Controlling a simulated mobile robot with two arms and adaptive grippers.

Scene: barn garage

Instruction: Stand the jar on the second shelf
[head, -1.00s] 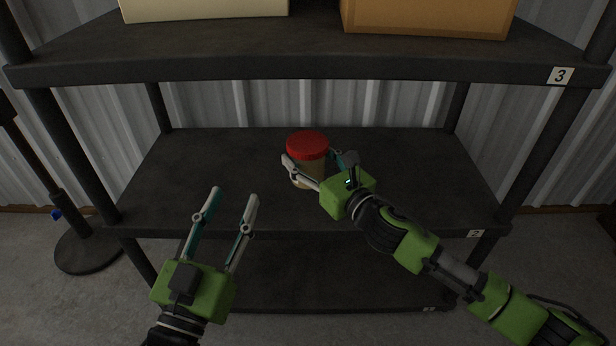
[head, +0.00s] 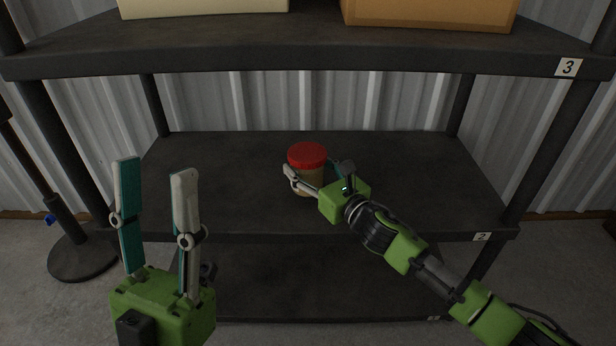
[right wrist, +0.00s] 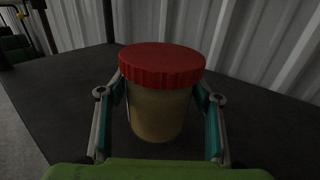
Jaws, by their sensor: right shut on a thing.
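The jar (head: 308,168) has a red lid and a tan body. It is upright at the second shelf (head: 400,175), labelled 2, near the middle. My right gripper (head: 311,182) is shut on it, with one finger on each side. In the right wrist view the jar (right wrist: 160,105) is between the two fingers of my right gripper (right wrist: 162,115). Its base appears at the shelf surface, but I cannot tell whether it bears fully on it. My left gripper (head: 156,182) is open and empty, in front of the shelf's left side.
A cream box (head: 200,8) and a brown box (head: 430,14) stand on the shelf above, labelled 3 (head: 300,62). A lower shelf (head: 310,285) lies below. Rack posts (head: 62,150) stand at the sides. A stand with a round base (head: 82,260) is at left. The second shelf is otherwise clear.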

